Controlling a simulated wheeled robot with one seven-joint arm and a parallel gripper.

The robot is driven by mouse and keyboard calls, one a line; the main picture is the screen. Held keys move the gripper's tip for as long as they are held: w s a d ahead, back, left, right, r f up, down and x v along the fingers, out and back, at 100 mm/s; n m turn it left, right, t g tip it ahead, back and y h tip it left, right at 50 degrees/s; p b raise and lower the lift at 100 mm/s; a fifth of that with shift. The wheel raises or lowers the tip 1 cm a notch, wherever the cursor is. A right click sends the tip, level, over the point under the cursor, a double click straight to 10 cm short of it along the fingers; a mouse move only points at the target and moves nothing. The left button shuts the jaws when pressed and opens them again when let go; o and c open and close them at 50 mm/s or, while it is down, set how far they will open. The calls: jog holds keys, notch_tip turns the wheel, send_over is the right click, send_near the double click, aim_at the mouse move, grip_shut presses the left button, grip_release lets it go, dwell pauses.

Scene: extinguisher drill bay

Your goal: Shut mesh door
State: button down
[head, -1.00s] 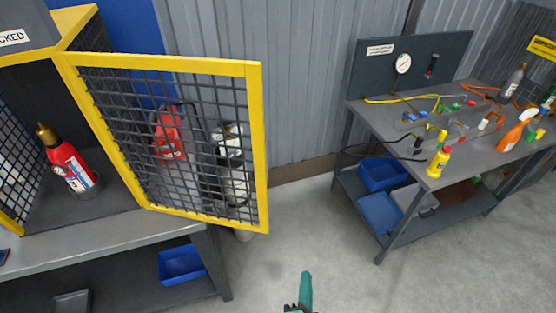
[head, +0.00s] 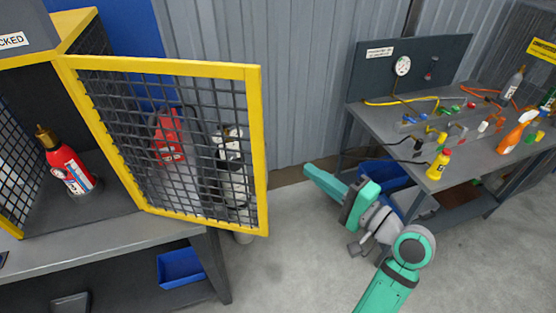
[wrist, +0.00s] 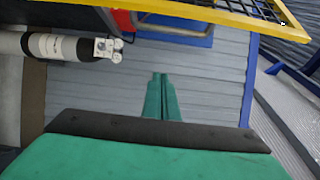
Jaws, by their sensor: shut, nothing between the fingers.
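The mesh door (head: 258,150), yellow-framed with dark wire mesh, stands swung open from the cage on the left in the head view. Its lower free corner reaches out past the bench end. The door's yellow frame also crosses the top of the wrist view (wrist: 215,20). My gripper (head: 309,169) is shut and empty, to the right of the door's free edge and apart from it. In the wrist view the green fingers (wrist: 160,95) are together, pointing toward the grey corrugated wall.
A red extinguisher (head: 70,168) stands inside the cage. Behind the door are a red item (head: 170,135) and a white-and-black cylinder (head: 230,165), seen through the mesh. A workbench (head: 460,160) with bottles and tools stands right. Floor between is clear.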

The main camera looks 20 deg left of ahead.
jog(key=a+r+n+g, duration=0.1)
jog(key=a+r, duration=0.1)
jog(key=a, duration=0.7)
jog(key=shift+s+r+y, duration=0.15)
jog(key=shift+r+y, duration=0.05)
jog(key=shift+y, duration=0.1)
jog(key=shift+a, duration=0.1)
dwell(0.4)
